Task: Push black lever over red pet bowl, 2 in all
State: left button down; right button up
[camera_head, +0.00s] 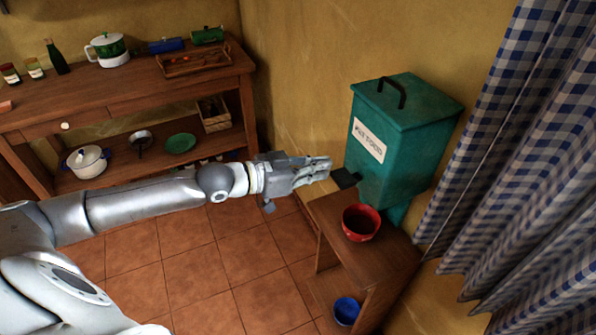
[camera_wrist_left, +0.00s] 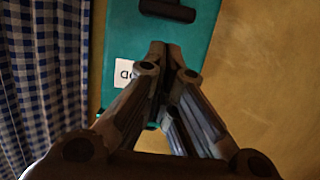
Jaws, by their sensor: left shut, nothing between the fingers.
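The teal pet food dispenser (camera_head: 405,135) hangs on the wall at the right, with a white label on its front. Its black lever (camera_head: 344,178) sticks out low on the left side. The red pet bowl (camera_head: 361,222) stands on the small wooden table below the dispenser; its inside looks dark. My left gripper (camera_head: 328,168) is shut and empty, with its fingertips just left of and slightly above the lever. In the left wrist view the shut fingers (camera_wrist_left: 168,55) point at the teal dispenser (camera_wrist_left: 120,45); the lever and bowl do not show there. My right gripper is not in view.
The small wooden table (camera_head: 385,265) has a blue bowl (camera_head: 346,310) on its lower shelf. A blue checked curtain (camera_head: 520,150) hangs close at the right. A long wooden counter (camera_head: 110,105) with pots and a tray stands at the back left. Tiled floor lies open between.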

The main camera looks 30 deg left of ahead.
pick_arm(q)
jog(key=shift+b+v, duration=0.35)
jog(key=shift+v, duration=2.05)
